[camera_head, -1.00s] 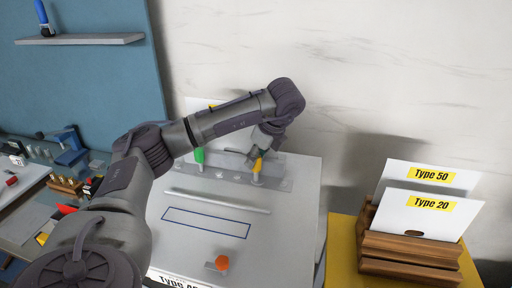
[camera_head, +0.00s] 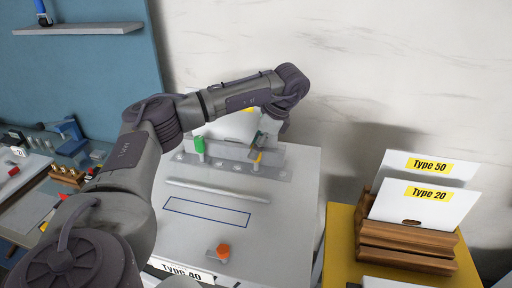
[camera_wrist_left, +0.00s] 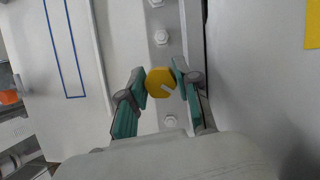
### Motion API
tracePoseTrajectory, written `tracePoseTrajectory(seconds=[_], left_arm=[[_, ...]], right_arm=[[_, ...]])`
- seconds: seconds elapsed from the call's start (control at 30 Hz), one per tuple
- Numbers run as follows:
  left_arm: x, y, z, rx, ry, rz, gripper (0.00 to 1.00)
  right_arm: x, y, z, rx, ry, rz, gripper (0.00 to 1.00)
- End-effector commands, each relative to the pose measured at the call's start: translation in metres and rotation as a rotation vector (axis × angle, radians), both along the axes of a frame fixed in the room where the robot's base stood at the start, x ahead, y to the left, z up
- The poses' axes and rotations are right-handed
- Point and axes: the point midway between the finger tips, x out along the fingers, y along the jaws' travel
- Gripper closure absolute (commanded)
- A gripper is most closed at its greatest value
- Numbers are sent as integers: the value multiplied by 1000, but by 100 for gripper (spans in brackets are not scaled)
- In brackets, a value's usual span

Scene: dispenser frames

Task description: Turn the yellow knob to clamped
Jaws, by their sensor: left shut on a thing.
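The yellow knob (camera_wrist_left: 160,82) sits on a grey metal rail; in the left wrist view it is a round-cornered yellow cap with a pale slot pointing to the lower right. In the head view it shows small (camera_head: 257,158) at the rail's right part. My left gripper (camera_wrist_left: 159,83) is shut on it, with one green finger pad on each side; its fingers also show above the knob in the head view (camera_head: 259,148). Much of the knob is hidden by the gripper in the head view. My right gripper is not in view.
A green knob (camera_head: 199,146) stands on the rail left of the yellow one. An orange knob (camera_head: 222,251) is at the panel's front. Bolts line the rail. Wooden holder (camera_head: 405,245) with cards stands right. A wall rises behind.

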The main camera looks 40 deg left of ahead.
Motion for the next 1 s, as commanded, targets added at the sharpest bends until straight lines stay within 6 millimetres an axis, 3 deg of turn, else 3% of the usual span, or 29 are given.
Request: tracePoseTrajectory(seconds=[0.37, 0.4, 0.53, 0.83, 1.0], left_arm=[[1, 0, 0, -1, -2, 4, 100], [0, 0, 0, -1, -2, 4, 65], [0, 0, 0, -1, -1, 3, 43], [0, 0, 1, -1, -1, 3, 43], [1, 0, 11, 0, -4, 2, 43]], right_arm=[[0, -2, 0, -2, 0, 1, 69], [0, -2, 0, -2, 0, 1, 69], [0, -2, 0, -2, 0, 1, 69], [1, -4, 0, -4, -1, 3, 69], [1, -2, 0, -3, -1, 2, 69]])
